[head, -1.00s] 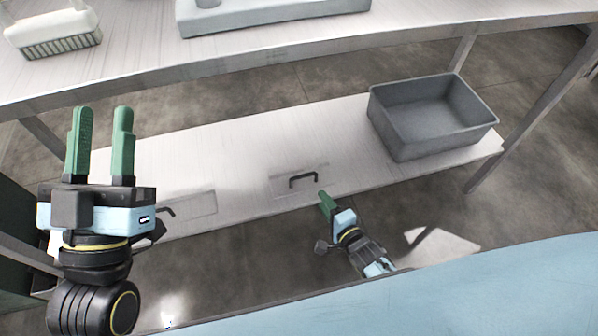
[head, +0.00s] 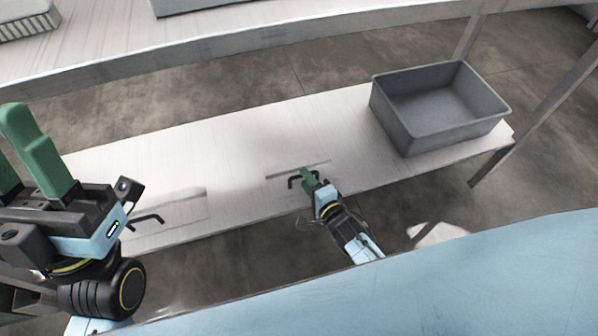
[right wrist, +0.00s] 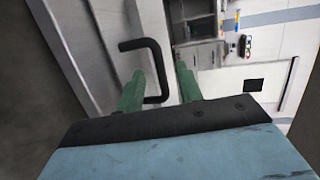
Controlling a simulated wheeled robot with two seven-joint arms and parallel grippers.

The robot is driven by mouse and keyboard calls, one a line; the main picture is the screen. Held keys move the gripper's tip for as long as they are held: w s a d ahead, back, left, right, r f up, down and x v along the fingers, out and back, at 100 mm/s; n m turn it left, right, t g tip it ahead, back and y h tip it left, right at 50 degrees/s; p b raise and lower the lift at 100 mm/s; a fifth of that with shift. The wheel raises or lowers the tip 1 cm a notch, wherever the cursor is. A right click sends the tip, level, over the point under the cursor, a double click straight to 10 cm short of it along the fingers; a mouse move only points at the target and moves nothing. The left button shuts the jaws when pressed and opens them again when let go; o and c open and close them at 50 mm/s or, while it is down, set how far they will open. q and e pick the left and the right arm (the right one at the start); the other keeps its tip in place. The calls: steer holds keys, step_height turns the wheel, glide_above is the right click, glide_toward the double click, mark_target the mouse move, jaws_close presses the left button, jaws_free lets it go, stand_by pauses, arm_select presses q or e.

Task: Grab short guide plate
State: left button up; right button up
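A pale guide plate with a dark upper edge (head: 285,175) lies on the low white shelf and has a black bar handle; it looks the shorter of two such plates. My right gripper (head: 305,172) is at this handle, its green fingers beside and partly over it. In the right wrist view the right gripper (right wrist: 160,80) has its fingers apart, and one end of the black handle (right wrist: 152,98) shows between them; I cannot tell whether they touch. My left gripper (head: 8,140) is at the left edge, fingers apart and empty, partly out of view.
A second plate (head: 185,208) with a black handle lies left on the shelf (head: 235,150), partly hidden by my left gripper. A grey bin (head: 405,130) stands at the shelf's right end. The upper table (head: 240,50) overhangs behind; table legs (head: 530,125) stand at right.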

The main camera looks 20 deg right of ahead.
steer(key=shift+w+a+f, duration=0.1)
steer(key=shift+w, duration=0.2)
jaws_close()
stand_by(0.4)
